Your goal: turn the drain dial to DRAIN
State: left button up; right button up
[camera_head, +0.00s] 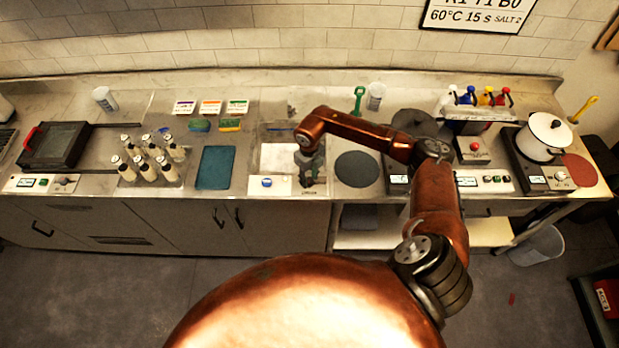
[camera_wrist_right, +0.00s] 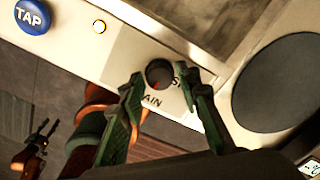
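The drain dial (camera_wrist_right: 159,72) is a small dark round knob on the pale front panel (camera_wrist_right: 120,47) of the sink, with a bit of red at its lower edge. The letters "AIN" and "S" show beside it; my fingers cover the rest. My right gripper (camera_wrist_right: 160,84) has its green fingertips on either side of the dial, apart, with a gap visible. In the head view, my right gripper (camera_head: 309,166) points down over this panel and hides the dial. A small dark and copper gripper shape, apparently my left gripper (camera_wrist_right: 44,132), shows far off in the wrist view; its fingers are too small to judge.
A dark round plate (camera_head: 356,169) lies right of the sink. A blue mat (camera_head: 215,168) and several bottles (camera_head: 147,163) stand to the left.

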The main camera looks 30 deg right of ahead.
aim_at(309, 180)
jog(key=shift+o, duration=0.8)
jog(key=shift+r, duration=0.1)
notch_tip(309, 180, up, 12)
dwell(0.3)
